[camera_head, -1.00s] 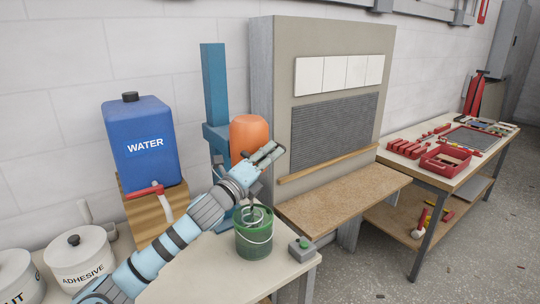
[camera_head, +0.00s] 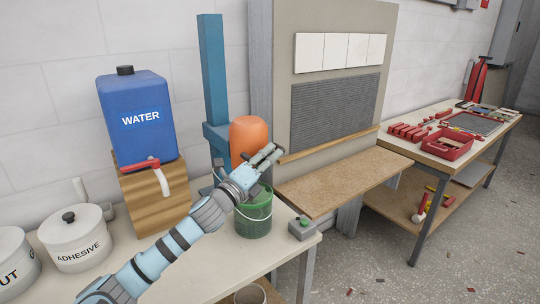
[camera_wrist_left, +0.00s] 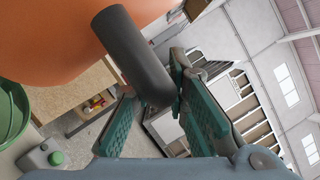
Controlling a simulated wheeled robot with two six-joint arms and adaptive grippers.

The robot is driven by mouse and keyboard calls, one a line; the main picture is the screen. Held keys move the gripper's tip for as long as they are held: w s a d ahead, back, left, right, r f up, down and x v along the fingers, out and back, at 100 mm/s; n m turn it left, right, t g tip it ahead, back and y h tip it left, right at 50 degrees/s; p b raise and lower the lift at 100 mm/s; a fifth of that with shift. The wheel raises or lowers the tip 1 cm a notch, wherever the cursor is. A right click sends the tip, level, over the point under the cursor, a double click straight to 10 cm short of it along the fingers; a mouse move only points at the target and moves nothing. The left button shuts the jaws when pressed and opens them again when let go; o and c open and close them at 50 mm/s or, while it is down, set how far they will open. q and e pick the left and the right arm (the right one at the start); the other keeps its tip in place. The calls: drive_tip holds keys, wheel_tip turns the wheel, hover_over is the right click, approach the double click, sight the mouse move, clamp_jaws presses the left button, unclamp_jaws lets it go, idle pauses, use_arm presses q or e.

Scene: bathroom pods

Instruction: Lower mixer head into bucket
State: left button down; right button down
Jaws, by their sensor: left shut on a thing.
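The orange mixer head (camera_head: 249,132) sits on a blue column stand (camera_head: 213,80) at the back of the bench. The green bucket (camera_head: 255,220) stands upright on the bench below it, its rim just under my wrist. My left gripper (camera_head: 272,153) is at the lower right of the mixer head, shut on its dark grey handle. The left wrist view shows the handle (camera_wrist_left: 135,60) between the fingers, beside the orange housing (camera_wrist_left: 55,35). The mixing shaft is hidden behind my gripper and the bucket wall. My right gripper is out of view.
A grey box with a green button (camera_head: 302,228) stands right of the bucket. A blue water container (camera_head: 137,110) on a wooden block and a white adhesive pot (camera_head: 75,245) stand left. A wooden ledge (camera_head: 340,180) juts out at right.

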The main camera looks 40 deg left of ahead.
use_arm(q)
drive_tip(key=shift+f, duration=0.2)
drive_tip(key=c, duration=1.8)
unclamp_jaws()
drive_tip(key=shift+o, duration=1.2)
drive_tip(key=shift+a, duration=0.25)
drive_tip(key=shift+r, duration=0.3)
wheel_tip(320, 180, up, 9)
drive_tip(key=shift+w+r, duration=0.1)
drive_tip(key=shift+r, duration=0.1)
